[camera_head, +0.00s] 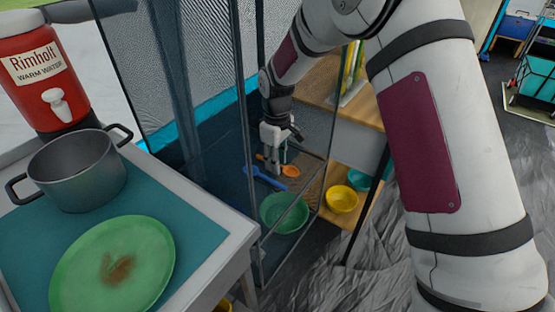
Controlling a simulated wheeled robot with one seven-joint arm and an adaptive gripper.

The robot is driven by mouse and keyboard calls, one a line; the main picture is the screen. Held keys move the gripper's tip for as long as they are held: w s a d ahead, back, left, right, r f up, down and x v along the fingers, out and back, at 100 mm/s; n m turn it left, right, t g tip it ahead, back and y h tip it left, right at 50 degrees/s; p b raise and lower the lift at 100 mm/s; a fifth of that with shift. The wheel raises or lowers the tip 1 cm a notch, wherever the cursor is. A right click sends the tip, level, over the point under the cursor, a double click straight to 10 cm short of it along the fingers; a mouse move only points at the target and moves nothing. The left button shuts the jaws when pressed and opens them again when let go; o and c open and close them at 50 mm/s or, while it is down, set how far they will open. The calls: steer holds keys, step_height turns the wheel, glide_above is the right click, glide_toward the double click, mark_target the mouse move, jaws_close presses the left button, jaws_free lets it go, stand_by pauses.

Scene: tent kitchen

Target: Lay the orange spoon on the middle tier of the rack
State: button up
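My gripper (276,160) points down inside a dark-framed rack (250,130) with mesh sides. The orange spoon (289,170) lies at or just below my fingertips, partly hidden by them. I cannot tell whether the fingers touch it or how far apart they are. A blue spoon (264,179) lies just left of the orange one. A green bowl (284,213) stands in front of both spoons, seen through the rack's front. The separate tiers are hard to tell apart from this angle.
A white table (228,226) at left holds a grey pot (77,172), a green plate (140,266) and a red water dispenser (50,70). A wooden shelf unit (352,104) with a yellow bowl (342,200) and a teal bowl (358,180) stands close right of the rack.

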step_height(320, 180, up, 8)
steer(key=shift+f+p, duration=0.1)
steer(key=shift+p, duration=0.75)
